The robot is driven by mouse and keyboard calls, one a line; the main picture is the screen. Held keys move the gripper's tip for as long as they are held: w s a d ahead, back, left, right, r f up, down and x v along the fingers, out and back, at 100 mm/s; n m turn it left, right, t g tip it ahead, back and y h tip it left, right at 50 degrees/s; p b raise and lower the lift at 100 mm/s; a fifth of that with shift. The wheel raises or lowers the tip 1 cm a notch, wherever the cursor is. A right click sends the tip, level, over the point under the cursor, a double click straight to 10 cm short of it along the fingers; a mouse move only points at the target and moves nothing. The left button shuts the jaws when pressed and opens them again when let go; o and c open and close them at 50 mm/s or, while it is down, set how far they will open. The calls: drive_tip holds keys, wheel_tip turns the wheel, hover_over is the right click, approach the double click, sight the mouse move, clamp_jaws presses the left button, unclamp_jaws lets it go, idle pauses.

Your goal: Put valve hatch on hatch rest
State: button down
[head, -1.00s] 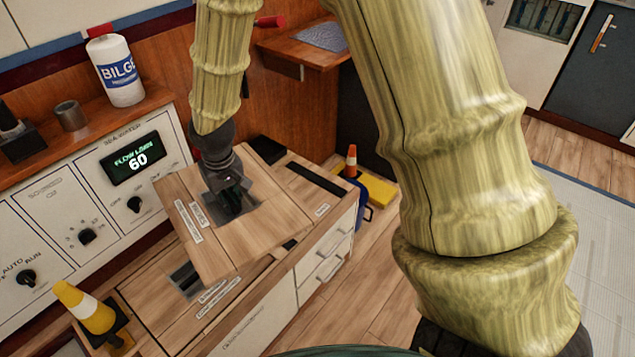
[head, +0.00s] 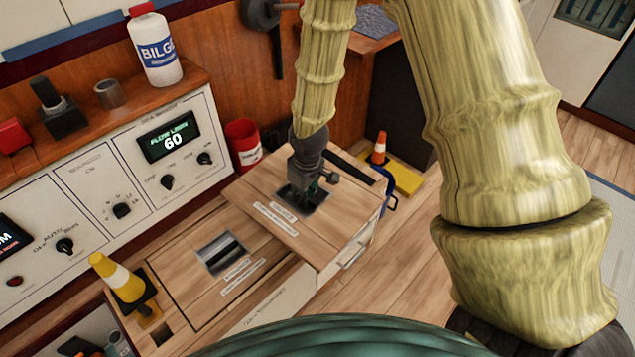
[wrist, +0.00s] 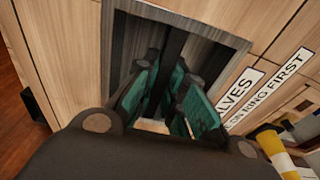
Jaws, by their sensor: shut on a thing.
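The valve hatch (head: 333,222) is a square light-wood panel with a recessed dark pull and two white labels. My gripper (head: 303,194) points down into the recess and is shut on the pull. In the wrist view, the teal fingers of my gripper (wrist: 168,82) straddle a dark bar in the hatch (wrist: 65,45), and part of a label reads "VALVES". The hatch is over the right part of the wooden counter, roughly level; whether it touches is unclear. It hides most of what lies beneath. A black strip (head: 352,167) shows behind it; I cannot clearly identify the hatch rest.
Another panel (head: 180,279) with a metal recess lies flush in the counter on the left. A yellow-white cone (head: 112,276) stands at its left end. A red can (head: 243,143) and the control panel (head: 95,187) border the back. A second cone (head: 379,147) stands behind right.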

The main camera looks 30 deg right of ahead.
drive_tip(key=s+d+f+n+p, duration=0.1)
drive_tip(key=s+d+f, duration=0.1)
drive_tip(key=s+d+f+n+p, duration=0.1)
drive_tip(key=s+d+f+n, duration=0.1)
drive_tip(key=f, duration=0.1)
drive_tip(key=shift+s+n, duration=0.25)
drive_tip(key=shift+n, duration=0.05)
drive_tip(key=w+d, duration=0.2)
drive_tip(key=w, duration=0.2)
drive_tip(key=w+d+f, duration=0.1)
drive_tip(key=w+d, duration=0.2)
drive_tip(key=w, duration=0.2)
drive_tip(key=w+d, duration=0.2)
drive_tip(key=w, duration=0.3)
drive_tip(key=shift+d+f+b, duration=0.2)
drive_tip(key=shift+f+b, duration=0.45)
drive_tip(key=shift+f, duration=1.45)
drive_tip(key=c, duration=1.9)
unclamp_jaws()
drive_tip(key=shift+f, duration=0.1)
drive_tip(key=o, duration=0.4)
